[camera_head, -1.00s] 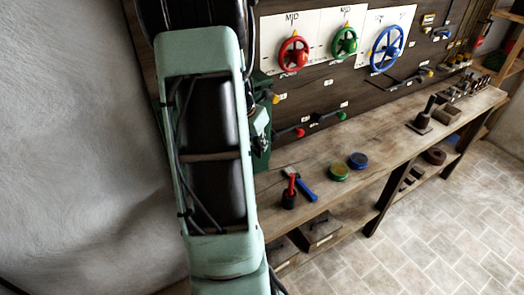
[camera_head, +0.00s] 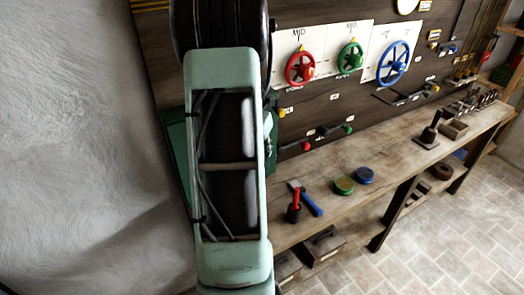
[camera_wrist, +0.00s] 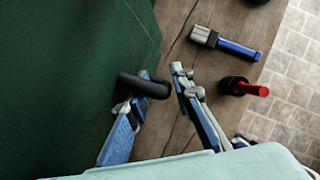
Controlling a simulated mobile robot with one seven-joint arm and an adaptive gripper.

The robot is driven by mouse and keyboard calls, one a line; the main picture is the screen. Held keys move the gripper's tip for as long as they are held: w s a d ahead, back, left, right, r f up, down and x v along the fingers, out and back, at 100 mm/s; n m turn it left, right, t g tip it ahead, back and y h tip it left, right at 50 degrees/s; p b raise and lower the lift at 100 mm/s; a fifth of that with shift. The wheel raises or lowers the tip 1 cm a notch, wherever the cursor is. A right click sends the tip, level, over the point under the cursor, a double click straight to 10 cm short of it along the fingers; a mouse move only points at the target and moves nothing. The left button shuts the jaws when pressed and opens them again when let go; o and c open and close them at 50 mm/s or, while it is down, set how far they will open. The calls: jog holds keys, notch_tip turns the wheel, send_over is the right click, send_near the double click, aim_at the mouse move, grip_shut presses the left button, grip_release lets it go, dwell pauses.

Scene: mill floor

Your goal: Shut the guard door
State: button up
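A dark green panel (camera_wrist: 70,75), which looks like the guard door, fills the left of the wrist view. A short black bar (camera_wrist: 150,88), probably its handle, sticks out from its lower right edge. My gripper (camera_wrist: 160,80) is open. The bar's free end reaches between its blue fingers; the left finger overlaps the bar, and I cannot tell if it touches. In the head view, green housing (camera_head: 179,150) shows on both sides of my arm, which hides most of it and my gripper. How far the door stands open cannot be told.
A wooden bench (camera_head: 400,160) runs to the right. It bears a blue-handled tool (camera_head: 308,200), a red-handled tool (camera_head: 294,205), a green disc (camera_head: 344,186) and a blue disc (camera_head: 364,175). Red (camera_head: 300,69), green (camera_head: 350,57) and blue (camera_head: 393,62) wheels are on the wall. A plaster wall (camera_head: 80,140) stands left.

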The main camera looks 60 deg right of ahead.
dwell(0.3)
jog(key=v, duration=1.2)
jog(key=shift+w, duration=0.1)
